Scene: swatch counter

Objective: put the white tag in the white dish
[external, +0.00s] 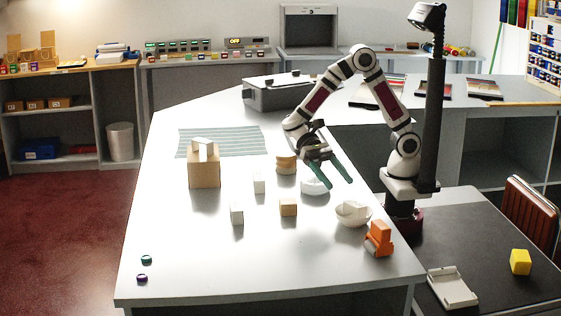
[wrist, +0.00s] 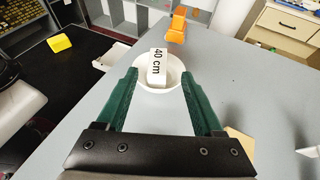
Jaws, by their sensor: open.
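A white block marked "40 cm" (wrist: 157,62), which looks like the white tag, sits inside a white dish (wrist: 176,80). In the external view this dish (external: 345,220) stands at the right side of the counter, with the white block (external: 354,208) in it. My gripper (external: 338,186) is open and empty, above the counter and behind the dish. In the wrist view the dish shows between the green fingertips (wrist: 159,74). A second white dish (external: 314,187) stands partly behind my fingers.
An orange object (external: 379,238) stands close to the dish. White blocks (external: 237,214) (external: 259,184), a small tan block (external: 288,207) and a round tan object (external: 286,164) stand left of my gripper. A tan box (external: 204,173) carries a white piece. The counter's front is mostly clear.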

